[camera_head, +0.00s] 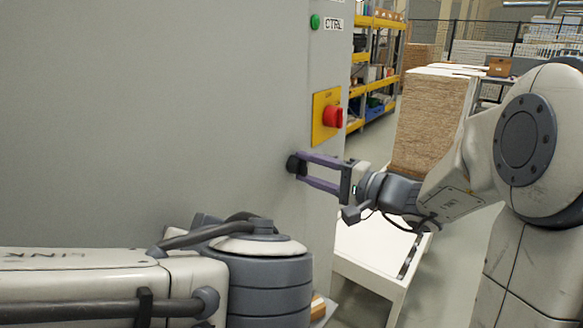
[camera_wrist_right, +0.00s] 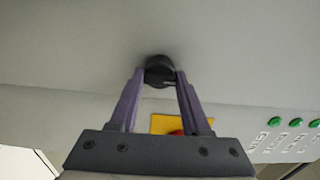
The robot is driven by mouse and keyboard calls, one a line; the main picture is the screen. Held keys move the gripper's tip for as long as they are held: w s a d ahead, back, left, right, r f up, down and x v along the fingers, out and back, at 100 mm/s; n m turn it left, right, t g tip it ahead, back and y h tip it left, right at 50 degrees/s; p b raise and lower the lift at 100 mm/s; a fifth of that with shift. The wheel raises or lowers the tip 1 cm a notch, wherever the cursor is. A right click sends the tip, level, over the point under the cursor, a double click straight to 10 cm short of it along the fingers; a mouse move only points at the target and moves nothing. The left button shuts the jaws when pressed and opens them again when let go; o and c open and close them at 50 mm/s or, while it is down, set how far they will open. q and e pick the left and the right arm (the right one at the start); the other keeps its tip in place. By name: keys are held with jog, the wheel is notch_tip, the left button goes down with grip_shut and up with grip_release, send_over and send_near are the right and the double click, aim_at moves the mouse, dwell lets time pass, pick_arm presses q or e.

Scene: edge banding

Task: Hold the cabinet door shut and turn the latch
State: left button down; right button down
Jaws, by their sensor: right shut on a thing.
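The grey cabinet door (camera_head: 150,120) fills the left of the head view and looks flush with the cabinet frame. The black round latch knob (camera_head: 293,165) sits near the door's right edge. My right gripper (camera_head: 301,166) has its purple fingers shut on the knob. The right wrist view also shows the latch knob (camera_wrist_right: 159,71) between the two fingertips. My left arm crosses the lower left of the head view in front of the door. Its gripper is out of view, so I cannot see whether it touches the door.
A red switch on a yellow plate (camera_head: 326,117) is just above the right gripper. A green button (camera_head: 315,22) labelled CTRL is higher up. A white table (camera_head: 375,255) stands beside the cabinet at the right. A brown stack (camera_head: 430,120) and yellow shelves (camera_head: 380,60) stand behind.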

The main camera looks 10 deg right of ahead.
pick_arm(q)
jog(key=shift+a+r, duration=0.1)
jog(key=shift+a, duration=0.1)
pick_arm(e)
jog(key=shift+d+r, duration=0.1)
jog(key=shift+r, duration=0.05)
jog(key=shift+c, duration=1.8)
grip_release()
jog(key=v, duration=1.2)
pick_arm(q)
jog(key=shift+d, duration=0.1)
pick_arm(e)
jog(key=shift+s, duration=0.1)
pick_arm(q)
jog(key=s+d+b, duration=0.1)
jog(key=s+d, duration=0.4)
jog(key=s, duration=0.1)
jog(key=shift+d, duration=0.2)
pick_arm(e)
jog(key=shift+f, duration=0.75)
